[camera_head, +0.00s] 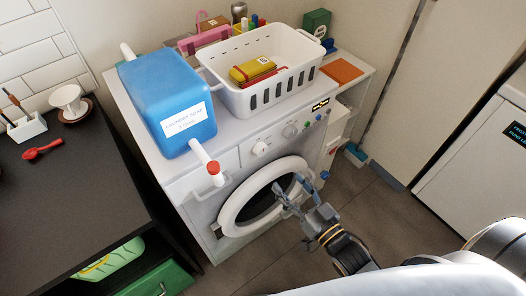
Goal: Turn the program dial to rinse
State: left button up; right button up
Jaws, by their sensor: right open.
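The white washing machine (203,196) has a control panel along its upper front edge. A white dial (260,149) sits on the panel's left part. A second, greyish dial (290,131) sits further right, close to small coloured buttons (314,121). I cannot tell which is the program dial, and its markings are too small to read. My right gripper (288,193) is open and empty in front of the round door (228,213), below the dials and apart from them. My left gripper is not in view.
A blue laundry soap container (165,108) stands on the machine, its spout with a red cap (213,168) overhanging the front left. A white basket (245,100) holds a yellow packet (252,69). A dark counter (75,185) stands at left. Floor in front is clear.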

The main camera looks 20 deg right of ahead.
aim_at(263, 152)
jog(key=x, duration=1.2)
jog(key=shift+f, duration=0.15)
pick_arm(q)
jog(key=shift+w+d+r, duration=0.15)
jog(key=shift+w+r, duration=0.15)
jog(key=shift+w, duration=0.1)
pick_arm(e)
jog(key=c, duration=1.2)
pick_arm(q)
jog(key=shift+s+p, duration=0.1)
jog(key=shift+p, duration=0.2)
